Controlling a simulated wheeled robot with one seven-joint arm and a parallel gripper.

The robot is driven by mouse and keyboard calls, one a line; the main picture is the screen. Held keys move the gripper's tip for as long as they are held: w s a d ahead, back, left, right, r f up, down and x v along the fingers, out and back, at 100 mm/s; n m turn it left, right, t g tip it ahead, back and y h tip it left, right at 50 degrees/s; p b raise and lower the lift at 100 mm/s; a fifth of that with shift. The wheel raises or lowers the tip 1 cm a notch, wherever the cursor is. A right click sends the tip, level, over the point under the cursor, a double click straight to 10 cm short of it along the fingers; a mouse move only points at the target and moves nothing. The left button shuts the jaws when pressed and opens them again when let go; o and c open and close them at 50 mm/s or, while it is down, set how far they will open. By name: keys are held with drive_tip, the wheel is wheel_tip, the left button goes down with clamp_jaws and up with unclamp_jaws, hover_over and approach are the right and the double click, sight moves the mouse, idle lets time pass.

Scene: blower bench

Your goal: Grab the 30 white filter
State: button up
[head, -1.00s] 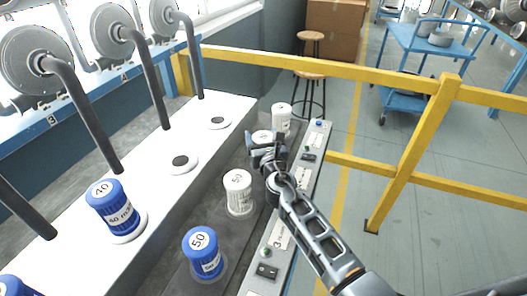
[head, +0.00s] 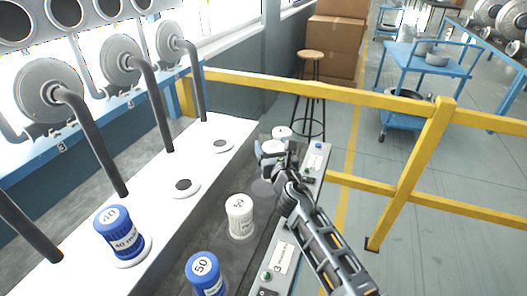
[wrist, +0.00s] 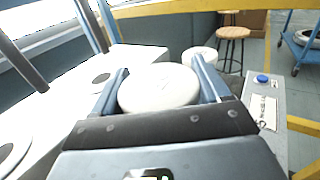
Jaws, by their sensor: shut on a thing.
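My gripper (head: 272,155) is at the far end of the dark trough. In the wrist view its two blue fingers are shut on a white filter (wrist: 158,88), one on each side of its round top. The held filter's top also shows in the head view (head: 271,146), partly hidden by my gripper; I cannot read its number. Another white filter (head: 282,133) stands behind it and shows in the wrist view too (wrist: 200,54). A white filter marked 50 (head: 240,217) stands nearer in the trough, apart from my gripper.
A blue filter marked 50 (head: 205,275) stands in the near trough. A blue filter marked 40 (head: 120,234) stands on the white bench (head: 205,170), beneath bent dark pipes. A control strip (head: 285,250) borders the trough on the right, with a yellow railing (head: 400,104) beyond.

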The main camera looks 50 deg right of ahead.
drive_tip(key=s+d+r, duration=0.5)
drive_tip(key=s+d, duration=0.1)
drive_tip(key=shift+s+r, duration=0.25)
drive_tip(key=shift+s, duration=0.1)
idle(0.5)
